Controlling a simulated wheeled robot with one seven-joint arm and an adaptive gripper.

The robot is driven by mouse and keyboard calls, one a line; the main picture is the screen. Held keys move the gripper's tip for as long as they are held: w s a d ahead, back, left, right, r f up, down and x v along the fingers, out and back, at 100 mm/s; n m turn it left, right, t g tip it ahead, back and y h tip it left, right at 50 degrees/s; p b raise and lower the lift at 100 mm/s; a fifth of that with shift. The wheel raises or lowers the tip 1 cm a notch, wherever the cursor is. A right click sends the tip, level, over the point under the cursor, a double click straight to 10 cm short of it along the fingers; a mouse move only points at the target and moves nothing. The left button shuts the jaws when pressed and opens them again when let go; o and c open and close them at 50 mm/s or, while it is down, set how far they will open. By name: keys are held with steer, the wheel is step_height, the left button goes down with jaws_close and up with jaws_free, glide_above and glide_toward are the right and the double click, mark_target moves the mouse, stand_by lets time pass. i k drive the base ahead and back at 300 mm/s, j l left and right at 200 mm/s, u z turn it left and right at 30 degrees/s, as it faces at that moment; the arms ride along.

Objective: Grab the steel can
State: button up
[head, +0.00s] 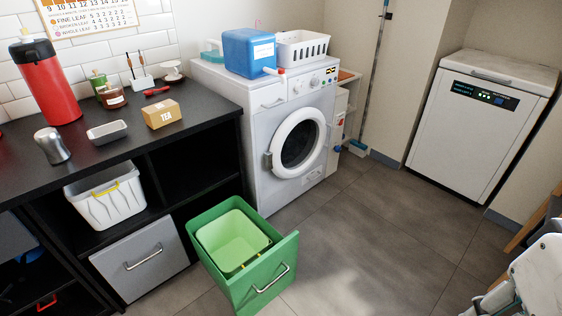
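The steel can (52,146) is a shiny silver, rounded canister with a narrower upper part. It stands on the black countertop (45,185) at the left of the head view, near the front edge. Nothing covers it. Only a white and grey part of my arm (535,275) shows, at the bottom right corner. It is far from the can, across the open floor. I cannot see the fingertips of my gripper.
A metal tray (107,132), a red flask (46,85), a tea box (161,114) and a jar (111,96) stand near the can. A green drawer (262,280) is pulled out below the counter. A washing machine (290,130) stands right of it. The middle floor is clear.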

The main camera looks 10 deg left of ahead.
mark_target(49, 139)
steer(key=u, duration=1.6)
steer(key=i+j, duration=0.25)
steer(key=i, duration=0.25)
steer(key=i+j, duration=0.25)
steer(key=i, duration=0.2)
steer(key=i+j, duration=0.25)
steer(key=i, duration=0.25)
steer(key=i+j, duration=0.25)
steer(key=i, duration=0.25)
